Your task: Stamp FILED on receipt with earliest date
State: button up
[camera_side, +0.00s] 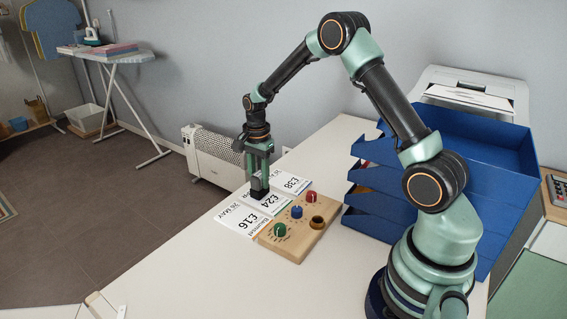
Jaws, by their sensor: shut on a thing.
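Three white receipts lie in a row on the desk: one marked £16 (241,220) nearest, one marked £24 (270,207) in the middle and one marked £38 (294,182) farthest. A date that looks like "26 MAY" shows on the £16 receipt; the other dates are hidden or too small to read. My gripper (258,181) points down over the middle receipt, shut on a dark stamp (259,192). The stamp is upright; I cannot tell whether it touches the paper. Its label is not visible.
A wooden stamp holder (290,245) beside the receipts carries a green knob (280,230), a blue knob (297,212), a red knob (311,197) and a dark round hole (318,223). Blue stacked trays (400,205) and a printer (480,90) stand right. The front desk is clear.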

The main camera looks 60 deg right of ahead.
jog(key=shift+f, duration=0.3)
dwell(0.6)
jog(key=shift+r, duration=3.55)
jog(key=shift+d, duration=0.1)
